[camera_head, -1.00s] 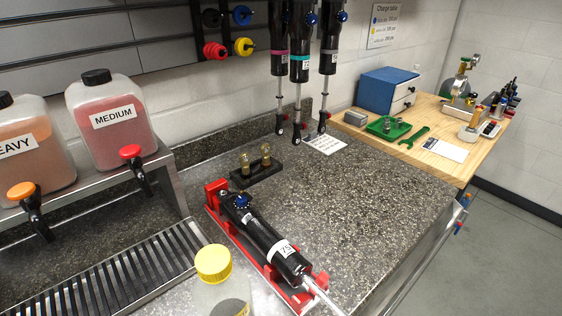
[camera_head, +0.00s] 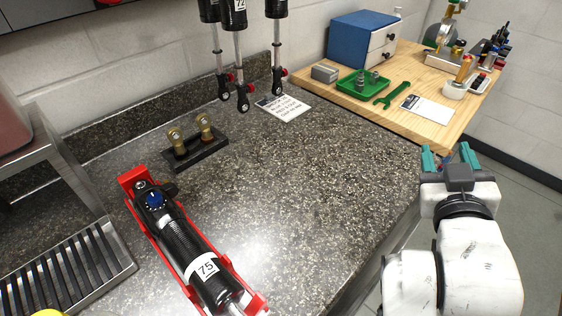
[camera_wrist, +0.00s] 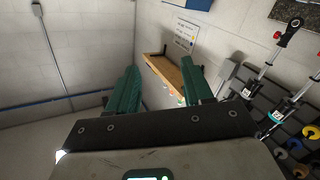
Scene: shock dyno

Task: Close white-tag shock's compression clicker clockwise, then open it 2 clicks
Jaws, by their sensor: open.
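The white-tag shock (camera_head: 187,245) lies in a red cradle (camera_head: 137,177) on the speckled counter, at the lower left of the head view. Its body is black, with a white band reading 75 (camera_head: 205,267). A blue knob (camera_head: 155,199) sits at its upper end; which adjuster it is I cannot tell. My gripper (camera_head: 447,158) is at the right of the head view, open and empty, well apart from the shock. Its green fingers also show spread in the wrist view (camera_wrist: 165,92), with nothing between them.
Three shocks hang at the back, one showing as a black body (camera_head: 234,14). A black stand with two brass pieces (camera_head: 194,150) sits behind the cradle. A drip grate (camera_head: 70,270) lies left. A wooden bench (camera_head: 400,118) holds a blue drawer box (camera_head: 362,45). The middle counter is clear.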

